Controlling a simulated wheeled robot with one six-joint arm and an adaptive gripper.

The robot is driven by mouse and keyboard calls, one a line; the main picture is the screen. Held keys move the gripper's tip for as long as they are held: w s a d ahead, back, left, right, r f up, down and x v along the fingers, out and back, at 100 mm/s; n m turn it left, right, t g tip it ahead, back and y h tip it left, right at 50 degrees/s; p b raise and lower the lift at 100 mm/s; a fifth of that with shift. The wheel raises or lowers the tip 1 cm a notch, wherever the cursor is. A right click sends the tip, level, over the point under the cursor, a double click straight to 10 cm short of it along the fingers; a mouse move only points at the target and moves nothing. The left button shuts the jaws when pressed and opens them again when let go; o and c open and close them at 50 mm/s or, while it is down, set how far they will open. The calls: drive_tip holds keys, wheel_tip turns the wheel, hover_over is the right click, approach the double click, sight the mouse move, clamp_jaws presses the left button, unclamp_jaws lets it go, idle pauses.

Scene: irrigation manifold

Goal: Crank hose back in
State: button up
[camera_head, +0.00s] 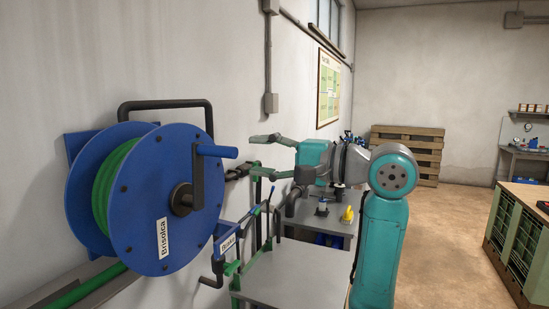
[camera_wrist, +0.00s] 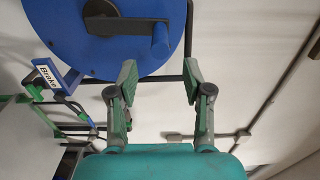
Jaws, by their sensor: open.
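The blue hose reel (camera_head: 150,215) is mounted on the left wall, with green hose (camera_head: 108,190) wound inside it and a "Brisolca" label on its face. Its black crank arm (camera_head: 197,180) points up from the hub and carries a blue handle (camera_head: 217,151) that sticks out to the right. My gripper (camera_head: 258,156) is open and empty, to the right of the handle and apart from it. In the wrist view, the open fingers (camera_wrist: 160,79) are below the reel, and the blue handle (camera_wrist: 160,42) shows above the gap between them.
A blue lever with a "Brake" label (camera_wrist: 47,74) is beside the reel. Green pipework and a black crank (camera_head: 212,276) stand below it. A grey table (camera_head: 290,280) is in front. A black frame bar (camera_head: 165,104) arches over the reel. Crates (camera_head: 520,235) stand far right; the floor between is clear.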

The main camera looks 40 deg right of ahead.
sight(220, 152)
drive_tip(key=x, duration=0.9)
drive_tip(key=shift+w+a, duration=0.15)
drive_tip(key=shift+w, duration=0.25)
drive_tip(key=c, duration=0.8)
